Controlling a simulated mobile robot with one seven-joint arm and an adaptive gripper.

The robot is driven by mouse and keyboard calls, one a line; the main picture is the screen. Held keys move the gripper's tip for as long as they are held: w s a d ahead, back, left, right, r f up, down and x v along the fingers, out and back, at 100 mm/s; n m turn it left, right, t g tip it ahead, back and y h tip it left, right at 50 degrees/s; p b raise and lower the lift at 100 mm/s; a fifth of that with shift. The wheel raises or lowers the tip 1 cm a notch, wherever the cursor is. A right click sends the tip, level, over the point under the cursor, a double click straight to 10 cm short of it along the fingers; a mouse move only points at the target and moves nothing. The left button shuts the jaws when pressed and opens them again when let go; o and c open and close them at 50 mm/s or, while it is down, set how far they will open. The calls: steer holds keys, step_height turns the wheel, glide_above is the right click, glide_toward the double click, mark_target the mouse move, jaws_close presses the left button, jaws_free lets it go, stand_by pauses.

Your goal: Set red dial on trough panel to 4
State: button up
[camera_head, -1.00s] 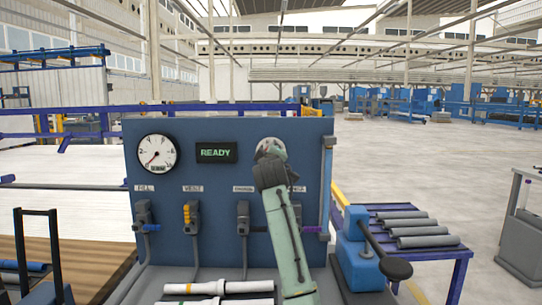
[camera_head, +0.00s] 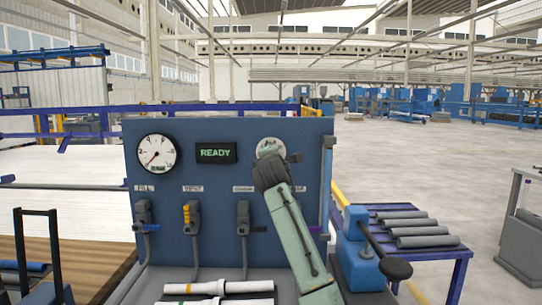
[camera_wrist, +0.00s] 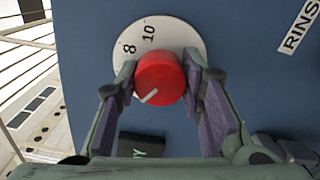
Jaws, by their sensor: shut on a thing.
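The red dial (camera_wrist: 160,76) sits on a round white scale plate (camera_wrist: 177,33) on the blue panel. In the wrist view its white pointer line is toward the lower left of the knob. The marks 8 and 10 show above the knob; the other marks are hidden or unreadable. My gripper (camera_wrist: 165,82) is shut on the red dial, one finger on each side. In the head view my gripper (camera_head: 270,168) covers the knob, and only part of the white scale plate (camera_head: 269,146) shows.
The blue trough panel (camera_head: 227,230) also carries a gauge (camera_head: 157,153), a READY display (camera_head: 216,153) and several valves along its lower part. White pipes (camera_head: 220,288) lie in front below. A blue lever device (camera_head: 358,255) stands at the right.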

steer(key=shift+n, duration=0.3)
stand_by(0.4)
steer(key=o, duration=1.2)
steer(key=shift+c, duration=0.2)
steer(key=shift+s, duration=0.15)
steer(key=s, duration=1.1)
steer(key=shift+s, duration=0.4)
steer(key=shift+f, duration=0.1)
